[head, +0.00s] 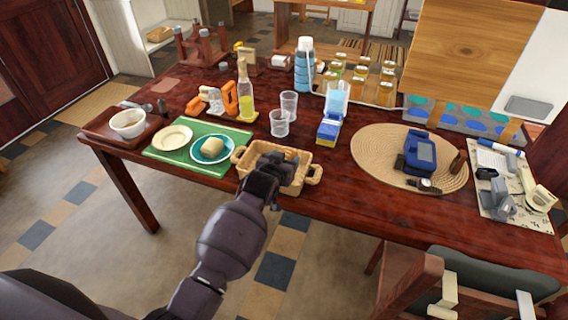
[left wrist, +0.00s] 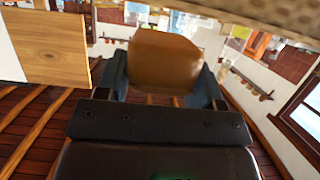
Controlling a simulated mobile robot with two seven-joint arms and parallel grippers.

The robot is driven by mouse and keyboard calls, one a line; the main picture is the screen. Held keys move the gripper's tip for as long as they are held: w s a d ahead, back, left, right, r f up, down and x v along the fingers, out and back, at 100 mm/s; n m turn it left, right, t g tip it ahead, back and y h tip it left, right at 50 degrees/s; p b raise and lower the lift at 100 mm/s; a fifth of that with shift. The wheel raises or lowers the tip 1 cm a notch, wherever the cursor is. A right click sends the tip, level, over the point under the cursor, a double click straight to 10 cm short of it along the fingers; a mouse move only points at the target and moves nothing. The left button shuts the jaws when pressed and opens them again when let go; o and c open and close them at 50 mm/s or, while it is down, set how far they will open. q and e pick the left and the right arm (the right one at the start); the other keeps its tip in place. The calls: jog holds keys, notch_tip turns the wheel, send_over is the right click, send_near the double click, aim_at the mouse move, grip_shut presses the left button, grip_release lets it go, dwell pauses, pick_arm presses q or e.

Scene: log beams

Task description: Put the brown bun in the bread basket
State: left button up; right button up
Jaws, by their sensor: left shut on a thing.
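The bread basket (head: 290,189) is a tan woven basket with two handles at the table's front edge in the head view. My left gripper (head: 277,160) is over the basket's opening, its fingers low at the basket. In the left wrist view it is shut on the brown bun (left wrist: 165,62), which sits between its two fingers. In the head view the gripper mostly hides the bun. A woven beige surface (left wrist: 285,18), likely the basket, shows close at the top of the wrist view. My right gripper is not in view.
Left of the basket, a pale bun (head: 212,146) lies on a teal plate (head: 199,156) on a green mat (head: 183,165). Two glasses (head: 279,123) and a blue-yellow carton (head: 328,131) stand behind it. A round woven mat (head: 372,150) lies to the right. A chair (head: 490,272) stands in front.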

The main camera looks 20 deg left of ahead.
pick_arm(q)
jog(key=shift+f, duration=0.3)
jog(key=shift+f, duration=0.45)
jog(key=shift+f, duration=0.2)
jog(key=o, duration=0.9)
jog(key=shift+o, duration=0.2)
jog(key=shift+r, duration=0.15)
